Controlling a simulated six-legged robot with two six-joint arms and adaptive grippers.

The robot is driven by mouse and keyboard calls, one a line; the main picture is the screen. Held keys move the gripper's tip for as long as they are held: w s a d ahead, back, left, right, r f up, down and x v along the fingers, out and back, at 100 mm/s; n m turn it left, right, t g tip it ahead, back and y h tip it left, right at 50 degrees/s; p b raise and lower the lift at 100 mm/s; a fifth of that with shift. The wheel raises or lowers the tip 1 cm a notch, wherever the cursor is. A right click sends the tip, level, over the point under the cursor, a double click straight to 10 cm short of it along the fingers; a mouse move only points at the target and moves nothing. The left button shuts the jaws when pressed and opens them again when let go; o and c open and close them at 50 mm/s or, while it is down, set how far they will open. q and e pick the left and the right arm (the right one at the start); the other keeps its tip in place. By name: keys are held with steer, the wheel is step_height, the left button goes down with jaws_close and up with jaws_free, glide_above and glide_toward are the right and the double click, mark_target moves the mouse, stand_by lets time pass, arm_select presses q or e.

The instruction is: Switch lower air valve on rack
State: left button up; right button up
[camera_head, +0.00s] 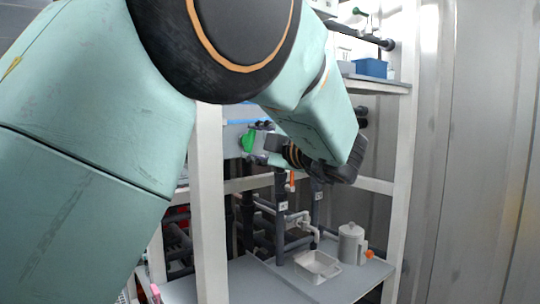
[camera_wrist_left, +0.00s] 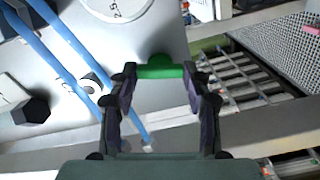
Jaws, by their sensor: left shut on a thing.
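A green valve handle (camera_head: 248,141) sits on the grey panel of the rack, at mid height behind my left arm. In the left wrist view the green handle (camera_wrist_left: 160,71) spans crosswise between the two fingertips. My left gripper (camera_wrist_left: 160,78) is shut on this handle, with one dark finger at each end of it. In the head view the left gripper (camera_head: 265,153) is small and partly hidden by its own wrist, just right of the handle. The handle's stem and valve body are mostly hidden. My right gripper is not in view.
A white rack post (camera_head: 209,205) stands close to my left arm. A blue box (camera_head: 371,68) is on the upper shelf. A white tray (camera_head: 317,266) and a lidded jug (camera_head: 351,243) stand below. Blue tubes (camera_wrist_left: 62,58) cross the panel.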

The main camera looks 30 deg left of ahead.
arm_select(q)
steer(key=shift+n+b, duration=0.65)
steer(key=shift+n, duration=0.05)
steer(key=o, duration=1.2)
steer(key=shift+w, duration=0.15)
steer(key=shift+c, duration=0.2)
